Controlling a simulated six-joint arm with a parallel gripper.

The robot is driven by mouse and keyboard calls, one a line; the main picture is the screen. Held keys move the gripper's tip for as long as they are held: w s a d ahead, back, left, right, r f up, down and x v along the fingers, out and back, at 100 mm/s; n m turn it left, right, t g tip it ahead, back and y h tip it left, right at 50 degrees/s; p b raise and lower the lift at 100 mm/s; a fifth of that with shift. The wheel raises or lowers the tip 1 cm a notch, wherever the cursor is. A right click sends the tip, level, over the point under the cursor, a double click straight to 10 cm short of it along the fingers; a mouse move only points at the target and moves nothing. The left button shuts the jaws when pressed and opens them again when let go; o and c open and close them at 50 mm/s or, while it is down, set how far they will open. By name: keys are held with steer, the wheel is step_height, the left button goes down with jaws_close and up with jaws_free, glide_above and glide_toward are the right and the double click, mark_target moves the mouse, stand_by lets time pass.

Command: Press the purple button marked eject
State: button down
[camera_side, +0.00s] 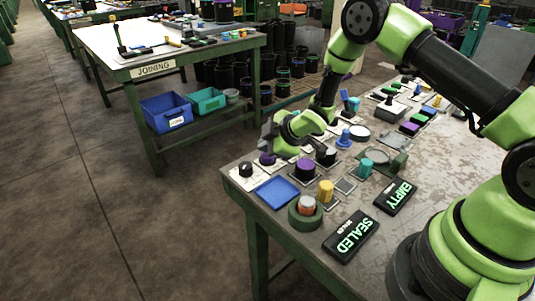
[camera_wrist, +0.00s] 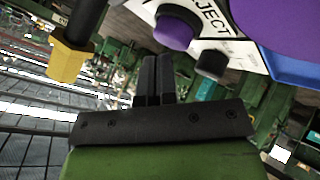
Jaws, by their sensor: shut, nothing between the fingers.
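The purple eject button (camera_wrist: 176,28) sits in a dark collar on a white plate with lettering that reads "JECT", partly cut off. In the side view a small purple button (camera_side: 267,159) stands on a white plate near the bench's left corner. My gripper (camera_wrist: 153,62) is shut and empty, its two dark fingers side by side. In the wrist view the fingertips lie just below the button in the picture; I cannot tell if they touch it. In the side view my gripper (camera_side: 267,146) is close above that button.
A black knob (camera_side: 246,170) and a purple-topped black cylinder (camera_side: 305,169) stand close by. A blue tray (camera_side: 278,191), a yellow cylinder (camera_side: 325,191) and an orange-topped part in a green ring (camera_side: 306,206) are nearer.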

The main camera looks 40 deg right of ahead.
steer(key=shift+f, duration=0.45)
stand_by(0.3)
steer(key=shift+r, duration=0.85)
steer(key=shift+r, duration=0.1)
steer(key=shift+r, duration=2.45)
